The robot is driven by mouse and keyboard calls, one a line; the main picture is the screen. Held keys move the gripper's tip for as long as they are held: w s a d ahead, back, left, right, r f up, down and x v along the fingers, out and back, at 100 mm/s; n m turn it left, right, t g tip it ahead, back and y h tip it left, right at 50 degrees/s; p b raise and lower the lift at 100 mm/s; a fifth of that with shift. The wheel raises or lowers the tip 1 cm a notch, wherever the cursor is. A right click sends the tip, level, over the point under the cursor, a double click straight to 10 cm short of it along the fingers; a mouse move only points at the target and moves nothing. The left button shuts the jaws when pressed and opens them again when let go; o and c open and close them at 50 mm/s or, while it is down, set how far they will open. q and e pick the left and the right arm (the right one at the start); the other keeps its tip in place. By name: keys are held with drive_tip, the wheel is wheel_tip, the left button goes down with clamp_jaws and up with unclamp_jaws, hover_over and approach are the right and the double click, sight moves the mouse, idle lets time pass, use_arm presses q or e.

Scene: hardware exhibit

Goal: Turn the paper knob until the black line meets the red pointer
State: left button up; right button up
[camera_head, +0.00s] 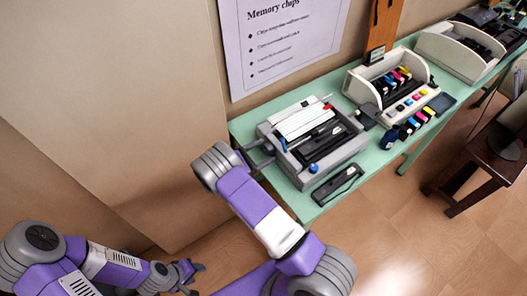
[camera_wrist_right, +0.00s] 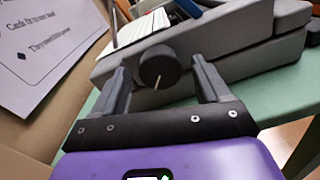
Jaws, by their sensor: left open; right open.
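The printer (camera_head: 300,175), a grey machine with white paper in it, stands at the left end of the green table. In the right wrist view, a dark round knob (camera_wrist_right: 158,64) with a short pale line low on its face sticks out of the printer's side. My right gripper (camera_wrist_right: 160,72) is open, with one finger on each side of the knob; I cannot tell whether either touches it. In the head view my right gripper (camera_head: 263,153) is at the printer's left side, where the knob is hidden. I cannot make out a red pointer beside the knob. My left gripper (camera_head: 193,270) is open and empty, low over the floor.
The green table (camera_head: 244,127) runs along the wall. A black cartridge (camera_head: 338,184) lies in front of the printer. A second machine with coloured cartridges (camera_head: 385,82) stands to the right. A poster (camera_head: 281,45) hangs behind. A brown stool (camera_head: 480,158) stands at right.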

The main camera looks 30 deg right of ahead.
drive_tip(key=shift+d, duration=0.4)
drive_tip(key=c, duration=1)
drive_tip(key=shift+c, duration=0.2)
